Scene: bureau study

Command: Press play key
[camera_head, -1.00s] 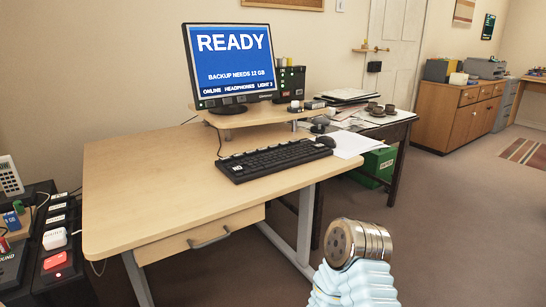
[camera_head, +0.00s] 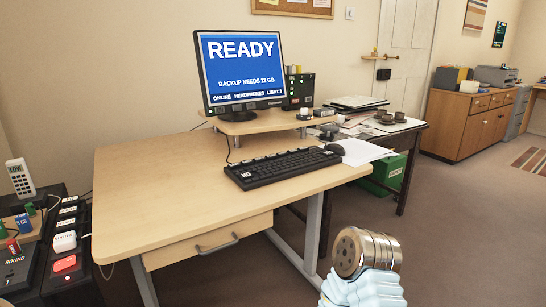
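No key marked play can be made out in this view. The black keyboard (camera_head: 283,167) lies on the desk, its key labels too small to read. The monitor (camera_head: 240,75) behind it shows READY, "BACKUP NEEDS 12 GB" and a line with ONLINE, HEADPHONES and LIGHT. At the lower left is a dark unit marked SOUND (camera_head: 15,262); its controls are partly cut off by the picture edge. A metal cylinder on a pale blue ribbed sleeve at the lower right seems part of my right arm; no fingers show. My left gripper is out of view.
The light wood desk (camera_head: 160,190) is clear in front and left of the keyboard. A black strip with a white plug (camera_head: 65,241) and a lit red switch (camera_head: 65,263) stands left of it. A dark side table with cups and papers adjoins on the right. Open carpet lies right.

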